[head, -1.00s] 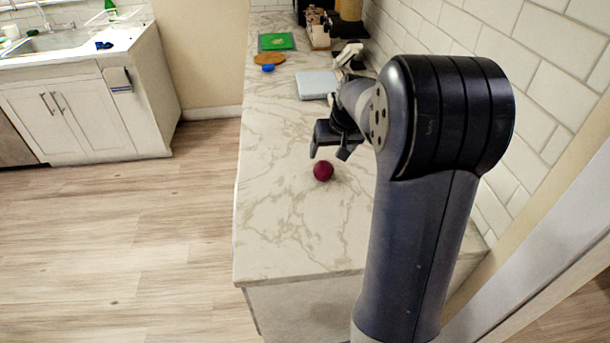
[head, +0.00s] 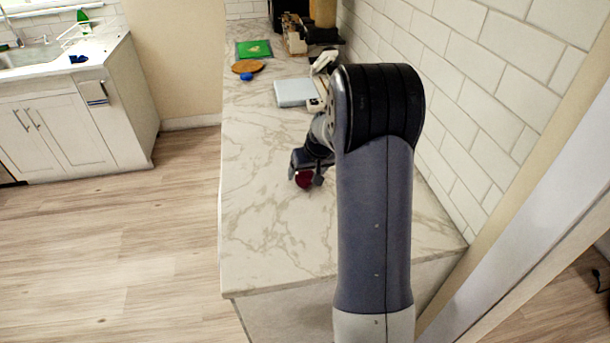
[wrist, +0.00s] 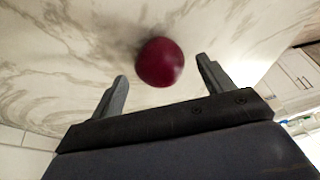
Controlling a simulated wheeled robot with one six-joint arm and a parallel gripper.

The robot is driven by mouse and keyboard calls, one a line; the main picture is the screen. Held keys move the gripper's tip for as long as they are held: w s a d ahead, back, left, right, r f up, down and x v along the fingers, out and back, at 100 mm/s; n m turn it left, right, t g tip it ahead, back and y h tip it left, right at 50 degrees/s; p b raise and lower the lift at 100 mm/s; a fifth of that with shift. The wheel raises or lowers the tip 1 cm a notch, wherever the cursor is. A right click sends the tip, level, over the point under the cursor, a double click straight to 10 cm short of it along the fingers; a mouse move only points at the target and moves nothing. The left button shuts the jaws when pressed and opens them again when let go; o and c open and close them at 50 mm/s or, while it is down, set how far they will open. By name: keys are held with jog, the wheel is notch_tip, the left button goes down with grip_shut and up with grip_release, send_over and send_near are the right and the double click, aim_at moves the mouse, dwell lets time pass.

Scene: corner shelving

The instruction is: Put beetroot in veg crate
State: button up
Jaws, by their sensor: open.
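The beetroot (head: 304,179) is a small round dark red ball on the marble counter, partly hidden by my gripper in the head view. My gripper (head: 307,177) is low over the counter at the beetroot. In the wrist view the beetroot (wrist: 160,62) lies just beyond and between the two fingertips of my open gripper (wrist: 163,70). A gap shows between it and each finger. I cannot make out a veg crate in these frames.
The marble counter (head: 262,235) is clear in front and to the left of my gripper. A pale flat box (head: 295,93), a brown round board (head: 248,66), a blue item (head: 247,77) and a green item (head: 254,48) lie farther back. A tiled wall (head: 450,90) bounds the right side.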

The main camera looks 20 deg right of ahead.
jog(key=shift+x, duration=0.8)
jog(key=c, duration=1.2)
